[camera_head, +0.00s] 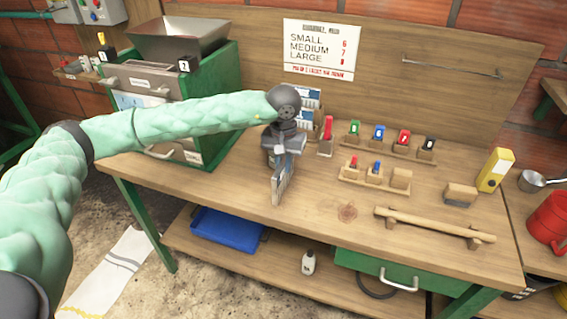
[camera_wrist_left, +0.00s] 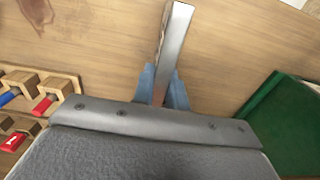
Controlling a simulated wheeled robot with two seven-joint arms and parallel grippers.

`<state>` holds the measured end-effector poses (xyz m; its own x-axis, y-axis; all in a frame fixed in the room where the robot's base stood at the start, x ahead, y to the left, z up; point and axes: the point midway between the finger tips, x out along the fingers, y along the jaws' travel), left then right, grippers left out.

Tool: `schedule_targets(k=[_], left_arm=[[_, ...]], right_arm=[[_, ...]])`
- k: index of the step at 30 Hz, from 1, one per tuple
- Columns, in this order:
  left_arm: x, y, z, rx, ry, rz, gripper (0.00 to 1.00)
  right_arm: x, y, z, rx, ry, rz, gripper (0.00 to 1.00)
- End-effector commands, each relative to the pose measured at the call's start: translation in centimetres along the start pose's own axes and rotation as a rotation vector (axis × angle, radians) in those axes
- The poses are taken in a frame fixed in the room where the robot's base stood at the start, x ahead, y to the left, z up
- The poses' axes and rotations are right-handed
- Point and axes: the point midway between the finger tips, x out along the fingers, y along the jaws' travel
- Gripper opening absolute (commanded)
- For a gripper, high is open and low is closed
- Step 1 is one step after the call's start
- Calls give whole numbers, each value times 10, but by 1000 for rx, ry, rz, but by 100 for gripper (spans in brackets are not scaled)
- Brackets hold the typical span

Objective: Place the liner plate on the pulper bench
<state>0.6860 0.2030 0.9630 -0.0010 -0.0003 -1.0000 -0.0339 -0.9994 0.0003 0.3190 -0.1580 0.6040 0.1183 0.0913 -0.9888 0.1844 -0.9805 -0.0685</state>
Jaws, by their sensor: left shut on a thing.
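My left gripper (camera_head: 281,160) is shut on the liner plate (camera_head: 284,185), a thin grey metal plate. It holds the plate on edge over the front-left part of the pulper bench (camera_head: 235,185). In the left wrist view the plate (camera_wrist_left: 176,40) shows edge-on as a narrow silver strip between the blue finger pads of the gripper (camera_wrist_left: 162,90). Bare bench wood lies around it there. I cannot tell whether the plate's lower edge touches the bench. My right gripper is not in view.
The green pulper (camera_head: 222,85) with its hopper stands at the back left. Wooden holders with coloured tools (camera_head: 390,145) stand behind and right of the plate. A wooden bar (camera_head: 435,224) lies front right. A blue tray (camera_head: 226,228) is on the shelf below. Bare bench surrounds the plate.

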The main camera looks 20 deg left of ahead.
Motion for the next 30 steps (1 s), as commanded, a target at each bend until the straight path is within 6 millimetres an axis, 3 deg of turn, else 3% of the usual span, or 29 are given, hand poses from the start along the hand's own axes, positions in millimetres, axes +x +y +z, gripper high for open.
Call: schedule_targets(k=[2,3,6,20,25,30], left_arm=[[0,0,0,0,1,0,0],[0,0,0,0,0,0,20],[0,0,0,0,0,0,36],[-2,0,0,0,0,0,36],[-6,0,0,0,1,0,36],[-17,0,-1,0,3,1,36]], right_arm=[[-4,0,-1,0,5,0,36],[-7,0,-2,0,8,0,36],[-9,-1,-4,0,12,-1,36],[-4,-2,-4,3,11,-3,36],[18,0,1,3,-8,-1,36],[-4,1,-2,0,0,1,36]])
